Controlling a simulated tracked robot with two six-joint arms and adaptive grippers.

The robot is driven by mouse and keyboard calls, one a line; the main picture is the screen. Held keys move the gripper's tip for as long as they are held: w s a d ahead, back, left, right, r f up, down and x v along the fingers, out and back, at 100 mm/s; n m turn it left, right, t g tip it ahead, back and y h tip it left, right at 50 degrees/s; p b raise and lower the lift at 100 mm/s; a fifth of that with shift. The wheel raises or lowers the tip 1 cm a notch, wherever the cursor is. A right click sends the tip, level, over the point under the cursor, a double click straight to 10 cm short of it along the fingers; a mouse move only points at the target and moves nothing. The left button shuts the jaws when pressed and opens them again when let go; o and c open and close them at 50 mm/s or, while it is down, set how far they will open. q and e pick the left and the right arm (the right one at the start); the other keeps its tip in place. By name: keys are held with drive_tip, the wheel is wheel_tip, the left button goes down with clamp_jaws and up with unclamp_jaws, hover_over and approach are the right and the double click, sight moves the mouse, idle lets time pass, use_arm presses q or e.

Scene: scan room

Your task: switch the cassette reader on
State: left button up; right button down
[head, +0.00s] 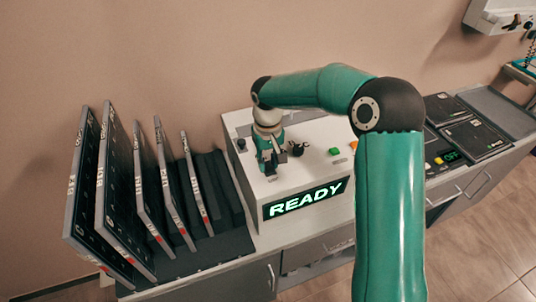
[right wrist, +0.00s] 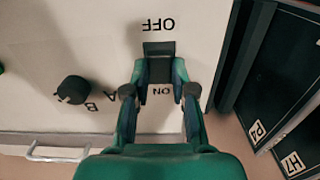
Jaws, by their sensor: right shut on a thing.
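The cassette reader (head: 240,166) is a white box on the counter, with a lit front display (head: 306,199) that reads READY in green. My right gripper (head: 271,166) is over its top at the left side. In the right wrist view, my right gripper (right wrist: 158,82) is shut on a dark switch lever (right wrist: 158,49), one finger on each side. The print OFF is at the lever's far end and ON is between the fingers. I cannot tell clearly which way the lever is thrown. My left gripper is not in view.
A dark selector knob (right wrist: 73,90) marked A and B is beside the switch. A green button (head: 331,151) and an orange one (head: 354,145) are farther right. Upright cassettes (head: 113,190) stand in a dark rack on the left. Flat dark panels (head: 475,138) lie on the right.

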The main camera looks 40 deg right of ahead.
sight(267, 165)
drive_tip(key=c, duration=1)
unclamp_jaws()
drive_tip(key=shift+o, duration=0.2)
drive_tip(key=shift+r, duration=0.1)
wheel_tip(267, 165, up, 12)
drive_tip(key=shift+w+f, duration=0.1)
drive_tip(key=shift+f, duration=0.1)
